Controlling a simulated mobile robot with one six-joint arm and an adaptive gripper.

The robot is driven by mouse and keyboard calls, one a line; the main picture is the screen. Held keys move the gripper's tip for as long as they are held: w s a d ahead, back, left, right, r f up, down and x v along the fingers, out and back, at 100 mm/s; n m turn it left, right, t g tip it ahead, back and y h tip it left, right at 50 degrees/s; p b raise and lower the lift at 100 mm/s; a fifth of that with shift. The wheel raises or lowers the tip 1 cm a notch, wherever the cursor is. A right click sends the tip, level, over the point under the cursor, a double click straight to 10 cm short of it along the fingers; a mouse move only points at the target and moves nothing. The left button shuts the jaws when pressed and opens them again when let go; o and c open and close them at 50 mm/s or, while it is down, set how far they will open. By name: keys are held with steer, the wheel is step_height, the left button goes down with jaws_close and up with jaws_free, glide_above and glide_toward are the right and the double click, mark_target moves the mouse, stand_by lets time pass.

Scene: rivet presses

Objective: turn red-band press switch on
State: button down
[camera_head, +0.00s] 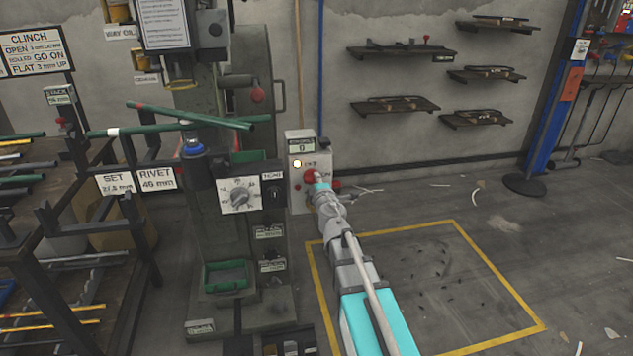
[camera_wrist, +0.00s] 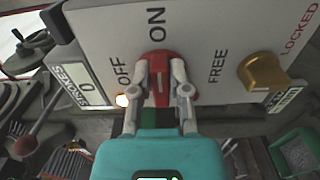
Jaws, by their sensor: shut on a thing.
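A grey control box (camera_head: 296,199) is fixed beside the green-grey press column (camera_head: 185,225). In the wrist view its white panel (camera_wrist: 215,25) carries a red rotary switch (camera_wrist: 157,60), with OFF printed to the left and ON above. My gripper (camera_wrist: 161,82) is shut on this red switch, one finger on each side. The fingers hide part of the switch, and I cannot tell surely which label it points to. In the head view my gripper (camera_head: 317,184) reaches the box front, partly covering the red switch. I cannot make out a red band on the press.
A yellow knob (camera_wrist: 262,72) sits between FREE and LOCKED. A small lamp (camera_wrist: 122,100) glows by OFF, near a strokes counter (camera_wrist: 87,86) reading 0. A dial box (camera_head: 240,195) juts from the press. The yellow-outlined floor area (camera_head: 480,285) is mostly clear.

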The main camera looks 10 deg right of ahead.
steer(key=shift+s, duration=0.1)
steer(key=c, duration=0.6)
jaws_free()
steer(key=s, duration=0.7)
steer(key=shift+s, duration=0.2)
steer(key=shift+d, duration=0.1)
